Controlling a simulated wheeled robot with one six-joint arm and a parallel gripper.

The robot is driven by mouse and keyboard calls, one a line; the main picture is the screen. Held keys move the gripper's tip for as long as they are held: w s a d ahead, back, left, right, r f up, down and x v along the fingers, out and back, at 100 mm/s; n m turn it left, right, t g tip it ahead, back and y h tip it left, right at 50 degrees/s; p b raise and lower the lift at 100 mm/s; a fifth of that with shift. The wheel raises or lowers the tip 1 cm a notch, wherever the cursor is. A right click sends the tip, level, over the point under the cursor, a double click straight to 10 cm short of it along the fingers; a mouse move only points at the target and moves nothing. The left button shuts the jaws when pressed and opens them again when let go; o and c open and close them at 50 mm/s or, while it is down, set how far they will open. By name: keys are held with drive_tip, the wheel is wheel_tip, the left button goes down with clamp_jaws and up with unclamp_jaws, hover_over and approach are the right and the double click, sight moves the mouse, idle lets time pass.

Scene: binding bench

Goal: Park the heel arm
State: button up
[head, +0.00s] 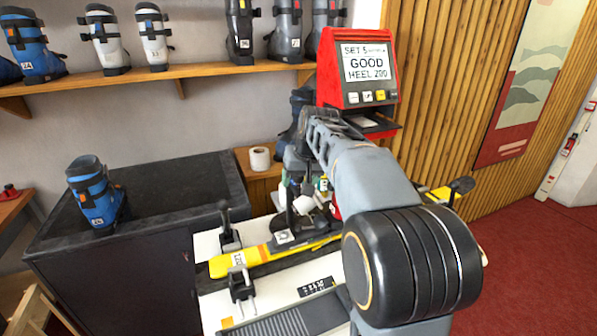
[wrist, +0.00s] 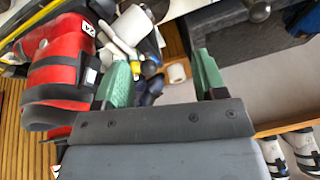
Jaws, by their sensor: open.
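The red tester (head: 358,70) stands at the back of the bench, and its screen reads "GOOD" and "HEEL 200". A yellow ski (head: 235,262) lies across the white bench top. A black upright lever (head: 226,225) stands behind the ski's left part. A black knob (head: 461,185) shows at the ski's right end. I cannot tell which part is the heel arm. My gripper (wrist: 163,80) is open, its green fingers apart with nothing held between them. In the head view my arm hides the middle of the ski and the fingertips.
A red boot (wrist: 58,75) is close beside one finger in the wrist view. A white roll (head: 260,158) stands on a wooden surface behind the bench. A blue boot (head: 93,195) stands on the dark cabinet (head: 180,180) at left. A boot shelf (head: 150,80) runs along the wall.

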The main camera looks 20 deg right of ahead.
drive_tip(key=p, duration=0.2)
approach(298, 179)
wheel_tip(298, 179, up, 2)
drive_tip(key=d, duration=0.1)
drive_tip(key=shift+m, duration=0.3)
drive_tip(key=p+x, duration=0.1)
drive_tip(key=x, duration=1.2)
drive_tip(key=shift+w, duration=0.2)
drive_tip(key=shift+c, duration=0.2)
clamp_jaws()
